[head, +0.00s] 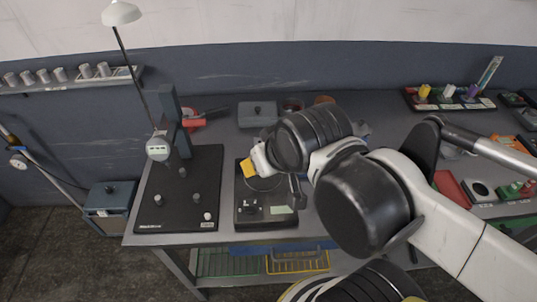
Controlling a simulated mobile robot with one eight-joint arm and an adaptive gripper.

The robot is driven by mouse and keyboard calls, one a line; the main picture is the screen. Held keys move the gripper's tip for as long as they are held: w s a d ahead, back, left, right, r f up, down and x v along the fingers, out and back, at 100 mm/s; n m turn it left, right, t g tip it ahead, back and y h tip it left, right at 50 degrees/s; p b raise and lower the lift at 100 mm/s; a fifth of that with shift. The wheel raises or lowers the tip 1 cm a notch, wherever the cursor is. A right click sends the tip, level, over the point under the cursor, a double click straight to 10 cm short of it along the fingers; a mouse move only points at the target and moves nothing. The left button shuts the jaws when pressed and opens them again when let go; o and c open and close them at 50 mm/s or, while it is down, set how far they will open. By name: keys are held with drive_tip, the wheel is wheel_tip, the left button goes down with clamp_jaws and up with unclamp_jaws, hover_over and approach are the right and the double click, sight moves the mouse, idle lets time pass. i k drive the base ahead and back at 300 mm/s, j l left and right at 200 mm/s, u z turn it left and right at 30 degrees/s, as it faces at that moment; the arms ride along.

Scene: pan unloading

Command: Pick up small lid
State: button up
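A grey rectangular lid with a small dark knob (257,109) lies at the back of the bench. A blue-grey lid with a knob (110,189) tops a box beside the bench at left. I cannot tell which one is the small lid. My arm reaches in from the right, and its end is over the dark balance (251,219), in front of the grey lid and apart from it. My gripper is small and partly hidden by my arm, so its fingers are unclear. A yellow piece (248,167) shows beside the arm's end, above or on the balance's round pan.
A black stand base (190,160) with a round dial gauge (158,147) and a tall post stands left of the balance. A red-handled object (194,121) lies behind it. Trays with coloured pieces (450,98) are at right. A lamp rises at upper left.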

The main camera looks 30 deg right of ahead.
sight(361, 128)
drive_tip(key=z, duration=1.5)
